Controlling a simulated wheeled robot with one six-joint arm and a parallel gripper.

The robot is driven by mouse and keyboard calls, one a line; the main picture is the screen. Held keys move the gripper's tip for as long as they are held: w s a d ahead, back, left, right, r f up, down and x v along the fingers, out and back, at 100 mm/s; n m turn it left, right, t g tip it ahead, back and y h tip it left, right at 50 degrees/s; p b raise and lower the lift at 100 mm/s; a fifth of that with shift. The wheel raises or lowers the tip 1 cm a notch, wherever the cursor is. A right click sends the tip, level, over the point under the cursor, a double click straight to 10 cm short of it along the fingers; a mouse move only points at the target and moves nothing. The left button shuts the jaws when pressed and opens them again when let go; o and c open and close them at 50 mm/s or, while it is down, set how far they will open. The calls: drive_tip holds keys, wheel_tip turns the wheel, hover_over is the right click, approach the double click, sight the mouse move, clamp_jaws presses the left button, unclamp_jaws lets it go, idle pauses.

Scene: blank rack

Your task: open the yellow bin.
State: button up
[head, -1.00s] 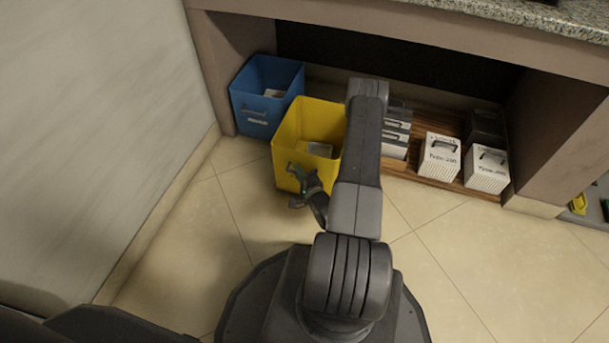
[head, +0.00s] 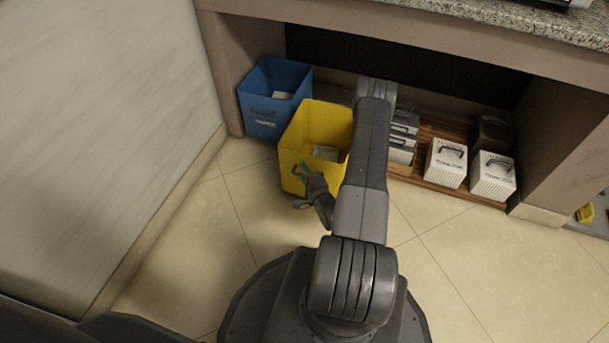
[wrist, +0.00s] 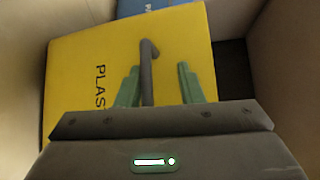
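The yellow bin (head: 321,122) stands on the floor under the counter, with its top open and a pale grey item inside. In the wrist view its yellow front (wrist: 75,85) shows the letters "PLAS" and a grey bar handle (wrist: 149,65). My gripper (head: 299,188) is at the bin's front, partly covering it. In the wrist view my gripper (wrist: 158,85) has its two green fingers apart, one on each side of the handle. The handle lies nearer the left finger; I cannot tell whether they touch. My arm hides the bin's right side in the head view.
A blue bin (head: 258,103) stands just left of and behind the yellow one. To the right, white boxes (head: 446,163) and grey boxes sit on a low wooden shelf. A pale wall (head: 110,120) is at the left. The tiled floor (head: 205,240) in front is clear.

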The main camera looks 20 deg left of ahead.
sight(305, 156)
drive_tip(key=o, duration=1.1)
drive_tip(key=r+p, duration=0.1)
drive_tip(key=r, duration=0.1)
drive_tip(key=r+p, duration=0.1)
drive_tip(key=r, duration=0.2)
drive_tip(key=r+p, duration=0.1)
drive_tip(key=r, duration=0.2)
drive_tip(key=shift+w+a, duration=0.1)
drive_tip(key=shift+w, duration=0.15)
drive_tip(key=shift+r, duration=0.4)
drive_tip(key=f, duration=0.2)
drive_tip(key=s+f+g+h, duration=0.1)
drive_tip(key=shift+s+d+f, duration=0.1)
drive_tip(key=shift+d+f, duration=0.1)
drive_tip(key=shift+d, duration=0.1)
drive_tip(key=shift+s+r, duration=0.1)
drive_tip(key=shift+r, duration=0.2)
drive_tip(key=c, duration=0.3)
drive_tip(key=shift+s+d, duration=0.25)
drive_tip(key=c, duration=0.8)
drive_tip(key=f+b+v, duration=0.1)
drive_tip(key=f+v, duration=0.1)
drive_tip(key=v, duration=1.3)
drive_tip(key=shift+s+f+b, duration=0.3)
drive_tip(key=shift+s+b, duration=0.1)
